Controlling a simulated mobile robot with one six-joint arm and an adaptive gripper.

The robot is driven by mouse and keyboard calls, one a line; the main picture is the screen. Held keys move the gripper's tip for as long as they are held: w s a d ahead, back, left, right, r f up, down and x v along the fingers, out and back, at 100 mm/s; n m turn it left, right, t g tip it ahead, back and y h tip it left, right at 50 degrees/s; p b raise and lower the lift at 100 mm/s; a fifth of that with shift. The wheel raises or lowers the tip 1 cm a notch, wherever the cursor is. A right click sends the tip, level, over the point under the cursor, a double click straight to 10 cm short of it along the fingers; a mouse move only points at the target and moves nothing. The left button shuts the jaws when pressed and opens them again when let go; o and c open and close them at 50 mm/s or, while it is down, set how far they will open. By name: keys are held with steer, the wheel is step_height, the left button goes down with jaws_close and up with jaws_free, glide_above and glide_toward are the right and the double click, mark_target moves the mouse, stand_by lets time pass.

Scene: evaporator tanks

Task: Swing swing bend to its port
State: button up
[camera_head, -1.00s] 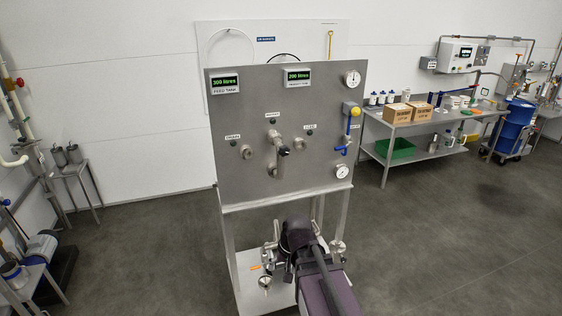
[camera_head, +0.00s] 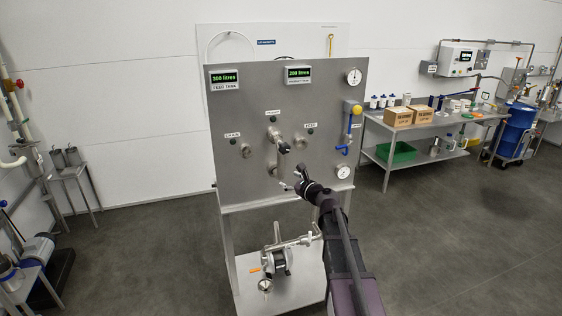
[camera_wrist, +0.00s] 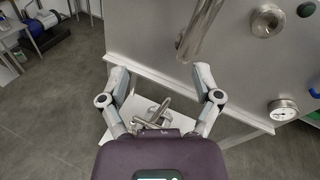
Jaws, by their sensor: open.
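The swing bend (camera_head: 283,148) is a bare metal pipe at the middle of the steel panel (camera_head: 330,110). It comes off an upper hub and hangs downward, between a left port (camera_head: 246,150) and a right port (camera_head: 299,143). In the wrist view, the bend (camera_wrist: 203,28) shows at the top, with a round port (camera_wrist: 267,20) to its right. My gripper (camera_head: 296,181) is just below the bend, in front of the panel's lower part. In the wrist view, my gripper (camera_wrist: 160,73) is open, with nothing between its fingers; the bend lies beyond the right finger.
A lower gauge (camera_head: 343,172) and a blue-handled valve (camera_head: 346,135) are on the panel's right side. A pump (camera_head: 277,259) stands on the lower shelf. A bench with cardboard boxes (camera_head: 398,116) stands behind right. The floor around the stand is clear.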

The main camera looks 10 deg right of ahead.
mark_target(283, 159)
steer(key=d+m, duration=0.1)
steer(key=w+d+m+t+h, duration=0.1)
steer(key=d+m, duration=0.1)
steer(key=w+d+r+m+t, duration=0.1)
steer(key=m, duration=0.1)
steer(key=shift+w+d+r+h, duration=0.1)
steer(key=shift+w+d+h, duration=0.05)
steer(key=shift+h, duration=0.25)
steer(key=shift+w, duration=0.1)
steer(key=x, duration=1.3)
steer(key=shift+w+a, duration=0.2)
steer(key=shift+w, duration=0.05)
steer(key=shift+c, duration=0.2)
jaws_close()
